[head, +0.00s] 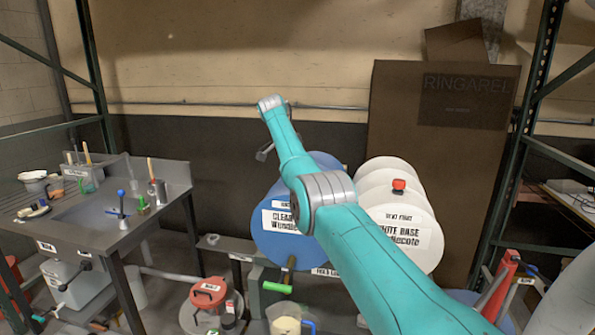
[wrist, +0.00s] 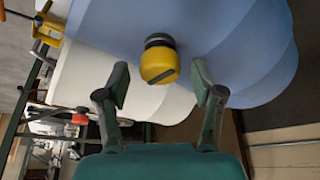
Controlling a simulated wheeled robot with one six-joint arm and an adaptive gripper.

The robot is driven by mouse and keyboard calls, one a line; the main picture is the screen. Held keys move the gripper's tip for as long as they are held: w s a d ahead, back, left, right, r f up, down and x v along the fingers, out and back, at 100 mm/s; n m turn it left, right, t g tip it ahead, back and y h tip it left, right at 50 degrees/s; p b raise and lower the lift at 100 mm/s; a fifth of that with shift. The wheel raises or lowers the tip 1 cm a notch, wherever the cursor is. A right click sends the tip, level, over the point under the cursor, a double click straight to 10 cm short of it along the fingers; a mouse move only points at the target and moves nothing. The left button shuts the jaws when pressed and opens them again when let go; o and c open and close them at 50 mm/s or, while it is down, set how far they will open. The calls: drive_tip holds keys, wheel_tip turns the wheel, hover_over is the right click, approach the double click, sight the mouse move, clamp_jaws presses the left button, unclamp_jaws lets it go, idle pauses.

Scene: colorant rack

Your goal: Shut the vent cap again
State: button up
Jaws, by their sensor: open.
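A yellow vent cap (wrist: 159,62) with a dark collar stands on the blue drum (wrist: 225,40) in the wrist view. A dark slot-like mark shows on its lower side. My gripper (wrist: 160,82) is open, with one finger on each side of the cap's lower part. Gaps show between the cap and both fingers in the picture; I cannot tell the depth. In the head view my arm crosses in front of the blue drum (head: 277,240) and hides its top and the yellow cap. A small grey part of my gripper (head: 264,152) shows below the wrist.
White drums (head: 425,205) stand to the right, one with a red cap (head: 398,185). A yellow tap (wrist: 48,26) shows at the wrist view's upper left. A sink bench (head: 100,225) is at the left, a brown panel (head: 440,160) behind. A red-lidded pot (head: 208,292) is in front.

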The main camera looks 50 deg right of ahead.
drive_tip(key=v, duration=0.7)
drive_tip(key=shift+a+r, duration=0.15)
drive_tip(key=shift+r, duration=0.05)
idle(0.7)
